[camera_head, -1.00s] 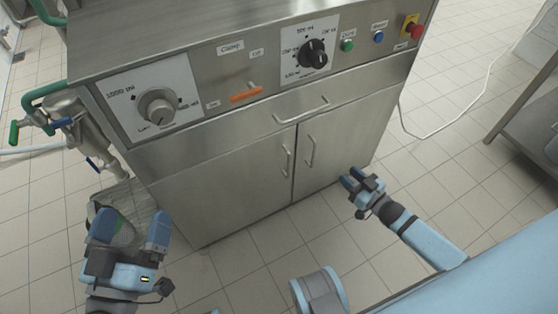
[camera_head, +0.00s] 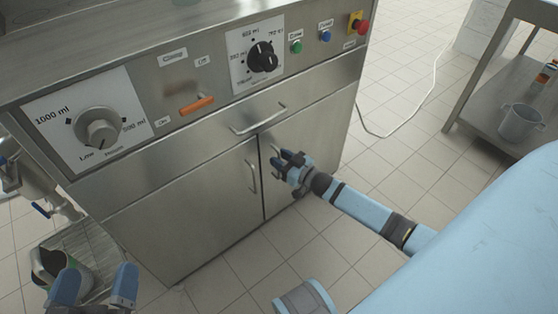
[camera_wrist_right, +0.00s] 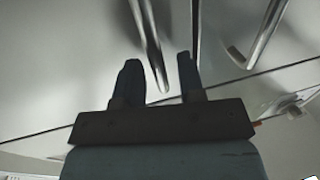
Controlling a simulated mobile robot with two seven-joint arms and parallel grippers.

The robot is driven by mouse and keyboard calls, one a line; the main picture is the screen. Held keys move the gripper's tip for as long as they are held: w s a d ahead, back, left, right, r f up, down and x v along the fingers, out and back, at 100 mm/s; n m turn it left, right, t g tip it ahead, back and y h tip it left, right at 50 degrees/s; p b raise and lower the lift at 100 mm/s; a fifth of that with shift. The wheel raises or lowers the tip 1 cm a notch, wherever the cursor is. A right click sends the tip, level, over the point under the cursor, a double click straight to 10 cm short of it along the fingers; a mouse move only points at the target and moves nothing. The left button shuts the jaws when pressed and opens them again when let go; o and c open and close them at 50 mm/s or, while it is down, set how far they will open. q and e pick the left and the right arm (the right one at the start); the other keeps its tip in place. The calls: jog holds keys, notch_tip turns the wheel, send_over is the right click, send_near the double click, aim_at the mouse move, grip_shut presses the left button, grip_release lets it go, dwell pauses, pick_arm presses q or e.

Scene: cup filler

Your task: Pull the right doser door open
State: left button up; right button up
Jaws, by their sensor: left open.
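The right doser door (camera_head: 310,130) is shut, flush in the steel cabinet front. Its vertical bar handle (camera_wrist_right: 147,40) runs down between the fingers of my right gripper (camera_wrist_right: 158,78) in the right wrist view. The fingers stand apart on either side of the handle's end, with gaps visible; I cannot tell whether either touches it. In the head view my right gripper (camera_head: 280,160) is at this handle and hides part of it. My left gripper (camera_head: 95,286) is open and empty at the lower left, away from the door.
The left door (camera_head: 190,215) is shut, with its own handle (camera_head: 251,177). A drawer handle (camera_head: 258,120) sticks out above the doors. A side table (camera_head: 480,90) is at right. Floor before the doors is clear.

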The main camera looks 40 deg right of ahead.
jog(key=shift+w+a, duration=0.15)
jog(key=shift+w, duration=0.25)
grip_shut()
